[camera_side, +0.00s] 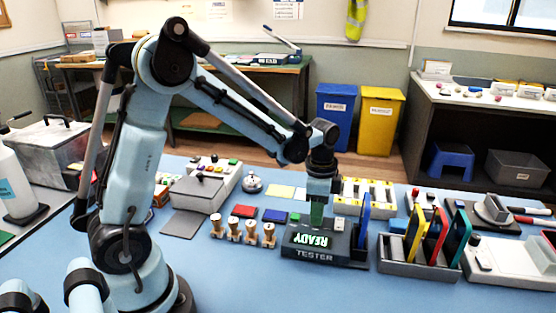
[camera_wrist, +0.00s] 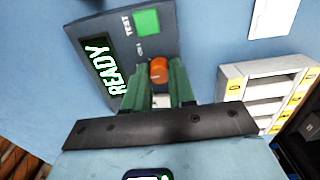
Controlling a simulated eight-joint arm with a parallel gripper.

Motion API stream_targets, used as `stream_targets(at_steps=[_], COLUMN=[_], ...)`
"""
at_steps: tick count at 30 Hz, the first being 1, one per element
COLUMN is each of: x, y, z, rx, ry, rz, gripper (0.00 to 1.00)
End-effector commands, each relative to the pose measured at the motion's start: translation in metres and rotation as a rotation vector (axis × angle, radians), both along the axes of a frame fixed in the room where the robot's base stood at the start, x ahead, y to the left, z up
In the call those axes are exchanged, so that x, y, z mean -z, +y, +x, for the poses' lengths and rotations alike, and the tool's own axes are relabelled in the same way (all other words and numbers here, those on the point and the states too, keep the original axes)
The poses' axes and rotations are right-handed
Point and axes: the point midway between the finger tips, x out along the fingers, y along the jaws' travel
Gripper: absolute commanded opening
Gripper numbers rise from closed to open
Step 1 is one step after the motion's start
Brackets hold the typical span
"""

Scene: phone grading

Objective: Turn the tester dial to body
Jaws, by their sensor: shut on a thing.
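The tester (camera_side: 318,256) is a dark box on the blue table in the side view, labelled TESTER, with a lit READY display. The wrist view shows the tester (camera_wrist: 92,32) from above, with READY, a green TEST square and the orange dial (camera_wrist: 159,66). My gripper (camera_wrist: 158,77) has its two green fingers closed around the dial; in the side view my gripper (camera_side: 317,216) reaches down onto the tester's top from behind. The fingers hide part of the dial and the lettering around it, so I cannot read its setting.
A blue phone (camera_side: 363,220) stands upright at the tester's right end. A grey rack (camera_side: 405,268) with several coloured phones stands to the right. Several wooden-handled stamps (camera_side: 251,233) stand to the left. A white compartment holder (camera_wrist: 262,92) is close beside my gripper.

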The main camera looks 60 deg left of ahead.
Motion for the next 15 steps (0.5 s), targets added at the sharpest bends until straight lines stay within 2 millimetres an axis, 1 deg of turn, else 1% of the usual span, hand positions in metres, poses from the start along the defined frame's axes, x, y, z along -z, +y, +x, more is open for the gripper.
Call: stream_targets(at_steps=[10,11,15], x=[-0.0004,-0.0004,-0.0003], y=[-0.0001,-0.0001,-0.0001], z=[0.0001,0.0001,0.0000], rx=[0.003,0.003,0.003], ry=[0.000,0.000,0.000], rz=[0.000,0.000,0.000], gripper=[0.00,0.26,0.47])
